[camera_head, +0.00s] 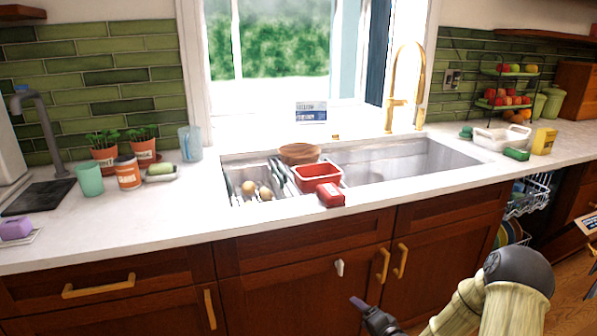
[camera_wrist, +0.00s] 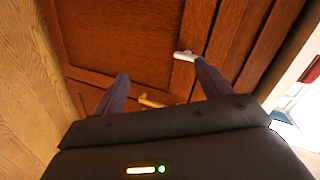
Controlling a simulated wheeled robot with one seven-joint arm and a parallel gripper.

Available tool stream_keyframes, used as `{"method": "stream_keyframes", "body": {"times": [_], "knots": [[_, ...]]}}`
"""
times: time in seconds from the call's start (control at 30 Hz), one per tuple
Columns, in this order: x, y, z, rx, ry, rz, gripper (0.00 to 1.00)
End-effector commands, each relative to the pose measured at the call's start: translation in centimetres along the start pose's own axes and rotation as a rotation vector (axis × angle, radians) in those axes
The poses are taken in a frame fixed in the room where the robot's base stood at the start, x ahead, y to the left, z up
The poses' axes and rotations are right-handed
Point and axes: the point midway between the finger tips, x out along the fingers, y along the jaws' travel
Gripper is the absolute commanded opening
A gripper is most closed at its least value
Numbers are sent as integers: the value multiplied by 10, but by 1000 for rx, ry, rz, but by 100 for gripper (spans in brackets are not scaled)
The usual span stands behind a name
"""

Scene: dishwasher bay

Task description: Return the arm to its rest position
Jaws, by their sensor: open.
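My gripper (camera_wrist: 163,80) is open, with its two dark fingers spread apart and nothing between them in the wrist view. It is in front of the brown lower cabinet doors (camera_wrist: 125,35). In the head view, my gripper (camera_head: 362,303) shows at the bottom, below the counter, with a purple-grey fingertip visible. My arm (camera_head: 490,295) is bent at the lower right. A small white hook (camera_wrist: 184,56) on a cabinet door appears near the right fingertip in the wrist view; whether they touch is unclear. The hook (camera_head: 339,267) is above my gripper in the head view.
Brass handles (camera_head: 384,264) stick out from the cabinets. The pale counter (camera_head: 140,226) runs above, with a sink (camera_head: 385,165) holding a red tub (camera_head: 317,175). A dishwasher rack (camera_head: 528,196) stands out at the right. Wooden floor (camera_wrist: 28,85) is at the wrist view's left.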

Motion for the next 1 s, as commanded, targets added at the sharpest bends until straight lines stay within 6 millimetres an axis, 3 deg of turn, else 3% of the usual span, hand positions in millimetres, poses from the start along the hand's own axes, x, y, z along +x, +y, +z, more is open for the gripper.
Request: {"method": "stream_keyframes", "body": {"times": [0.17, 0.37, 0.7, 1.0], "knots": [[-14, -10, 12, -251, -92, 213, 76], [-47, -22, 20, -483, -189, 431, 76], [-130, -58, 41, -739, -373, 714, 76], [-198, -84, 74, -819, -545, 816, 76]]}}
